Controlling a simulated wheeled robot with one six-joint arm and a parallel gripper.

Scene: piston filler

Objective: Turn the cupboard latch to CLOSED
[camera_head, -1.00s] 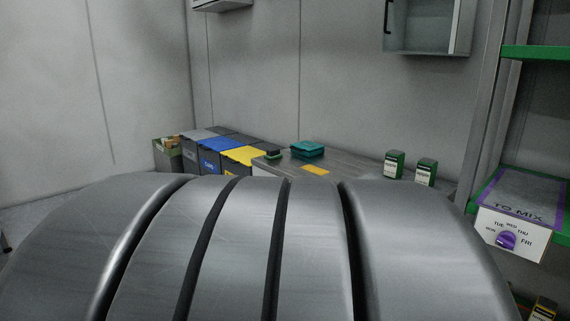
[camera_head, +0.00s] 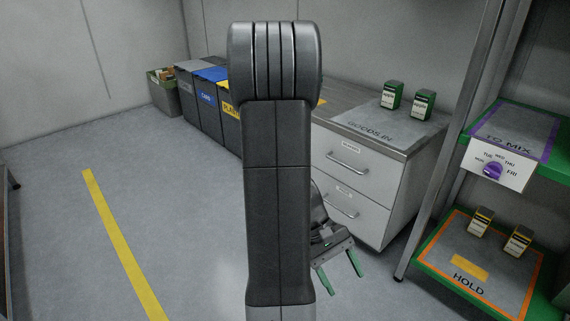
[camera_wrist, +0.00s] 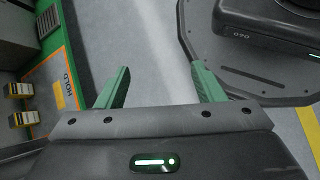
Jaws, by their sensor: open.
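The cupboard latch is not in view now, and neither is any cupboard. My gripper (camera_head: 342,281) hangs low in the head view, just right of my dark arm link and in front of the drawer unit. Its green fingers are spread apart with nothing between them. In the wrist view my gripper (camera_wrist: 160,72) is open over bare grey floor. My arm hides part of the middle of the head view.
A drawer unit (camera_head: 350,163) stands behind my gripper. Shelves at right carry a purple dial (camera_head: 493,171) and a HOLD mat (camera_head: 470,276). Several bins (camera_head: 205,106) line the back. Floor (camera_head: 130,190) at left is clear, with a yellow line.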

